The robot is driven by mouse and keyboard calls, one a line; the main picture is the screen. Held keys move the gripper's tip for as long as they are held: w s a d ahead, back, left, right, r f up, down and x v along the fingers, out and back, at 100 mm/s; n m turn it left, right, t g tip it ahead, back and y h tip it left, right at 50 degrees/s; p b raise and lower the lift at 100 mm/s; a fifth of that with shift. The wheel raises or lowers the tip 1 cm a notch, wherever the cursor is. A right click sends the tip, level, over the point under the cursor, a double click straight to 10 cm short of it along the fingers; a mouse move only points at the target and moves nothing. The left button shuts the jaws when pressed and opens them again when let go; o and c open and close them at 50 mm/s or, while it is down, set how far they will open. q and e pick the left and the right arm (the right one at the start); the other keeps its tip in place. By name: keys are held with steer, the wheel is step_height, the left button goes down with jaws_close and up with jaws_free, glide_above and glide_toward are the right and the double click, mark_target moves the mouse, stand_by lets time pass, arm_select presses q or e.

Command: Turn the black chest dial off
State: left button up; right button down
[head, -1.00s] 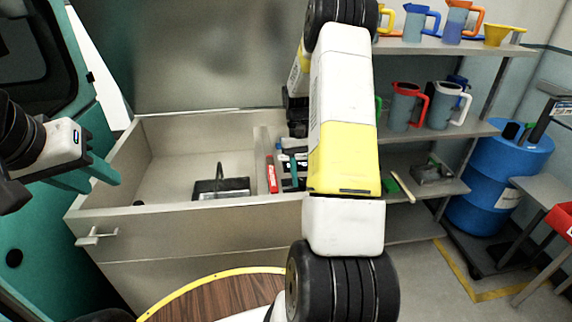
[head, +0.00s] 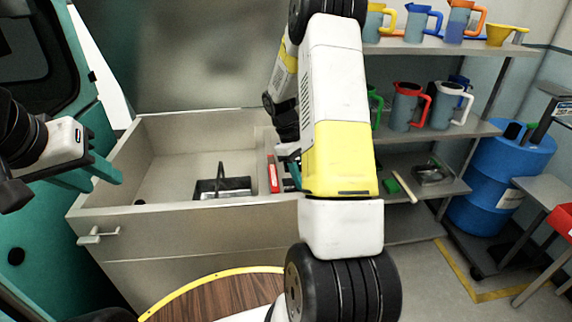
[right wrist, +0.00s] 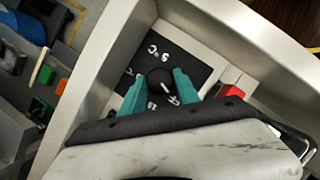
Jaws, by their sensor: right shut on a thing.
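The black dial (right wrist: 160,77) is a round knob with a white mark, on a black panel (right wrist: 118,76) with white temperature lettering, inside the drawer's narrow compartment. My right gripper (right wrist: 159,82) is shut on the dial, with one teal finger on each side of it. In the head view, my right arm hides the dial and most of the panel. A little teal of the right gripper shows beside the arm (head: 290,152). My left gripper (head: 104,178) is at the left, empty and open, well away from the dial.
The grey chest (head: 190,222) has a large open compartment at left with a black wire-handled holder (head: 222,187). A red block (head: 272,174) lies beside the dial panel. Shelves with jugs (head: 405,105) and a blue barrel (head: 490,185) stand at right.

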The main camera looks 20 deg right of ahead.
stand_by(0.4)
steer(key=c, duration=0.9)
jaws_free()
steer(key=v, duration=0.8)
steer(key=shift+s, duration=0.1)
steer(key=s+a+r+m+t+y, duration=0.2)
steer(key=s+a+r+t, duration=0.3)
steer(key=s+a+r, duration=0.2)
steer(key=s+a+r+m+t+y, duration=0.2)
steer(key=s+a+r+t, duration=0.3)
steer(key=s+a+r, duration=0.3)
steer(key=s+r+m, duration=0.1)
steer(key=s+r, duration=0.3)
steer(key=s, duration=0.2)
steer(key=shift+m+y, duration=0.3)
